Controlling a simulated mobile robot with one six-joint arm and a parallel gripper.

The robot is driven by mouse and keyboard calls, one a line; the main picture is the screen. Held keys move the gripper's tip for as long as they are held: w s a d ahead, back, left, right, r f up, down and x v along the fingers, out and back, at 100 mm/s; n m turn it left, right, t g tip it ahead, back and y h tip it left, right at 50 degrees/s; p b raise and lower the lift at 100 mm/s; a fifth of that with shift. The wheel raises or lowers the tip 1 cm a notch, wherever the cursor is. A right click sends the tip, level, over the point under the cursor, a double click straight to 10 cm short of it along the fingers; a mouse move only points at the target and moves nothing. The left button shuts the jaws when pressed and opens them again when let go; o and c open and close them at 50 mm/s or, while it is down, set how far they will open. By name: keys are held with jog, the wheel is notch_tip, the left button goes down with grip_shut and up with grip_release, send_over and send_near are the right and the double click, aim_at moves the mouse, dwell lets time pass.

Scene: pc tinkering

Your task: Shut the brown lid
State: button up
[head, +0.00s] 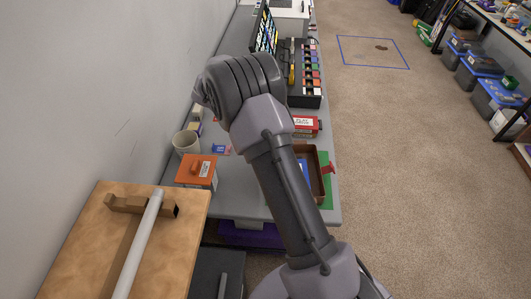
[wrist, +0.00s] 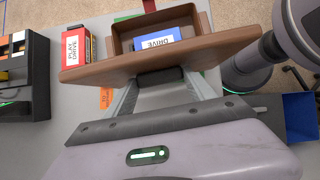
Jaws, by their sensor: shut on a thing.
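The brown lid (wrist: 205,52) is raised, a slanted panel across the top of the wrist view. Beyond its upper edge, the open brown box (wrist: 122,33) holds a blue block labelled DRIVE (wrist: 157,40). My gripper (wrist: 163,82) is at the near side of the lid, its fingers shut on a small dark grip there. In the head view the brown box (head: 318,184) stands at the right edge of the grey bench, partly behind my arm. My gripper and most of the lid are hidden there.
A red labelled box (head: 307,126) stands just beyond the brown box. An orange box (head: 197,172) and a beige cup (head: 186,142) are at the left. A black rack (head: 311,101) lies farther along the bench. A wooden top (head: 172,235) fills the near left.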

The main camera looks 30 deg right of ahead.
jog(key=shift+s+d+r, duration=0.1)
jog(key=shift+s+d+r, duration=0.1)
jog(key=shift+s+d, duration=0.15)
jog(key=shift+d, duration=0.2)
jog(key=shift+s+d+r, duration=0.1)
jog(key=shift+s+d, duration=0.1)
jog(key=shift+d, duration=0.25)
jog(key=shift+s+d+y, duration=0.1)
jog(key=shift+d+y, duration=0.1)
jog(key=shift+y, duration=0.1)
jog(key=shift+s+d+t+y+p, duration=0.2)
jog(key=shift+s+d, duration=0.15)
jog(key=shift+d, duration=0.25)
jog(key=shift+s+d+t+y+p, duration=0.1)
jog(key=shift+s+d+t+y, duration=0.15)
jog(key=shift+d, duration=0.3)
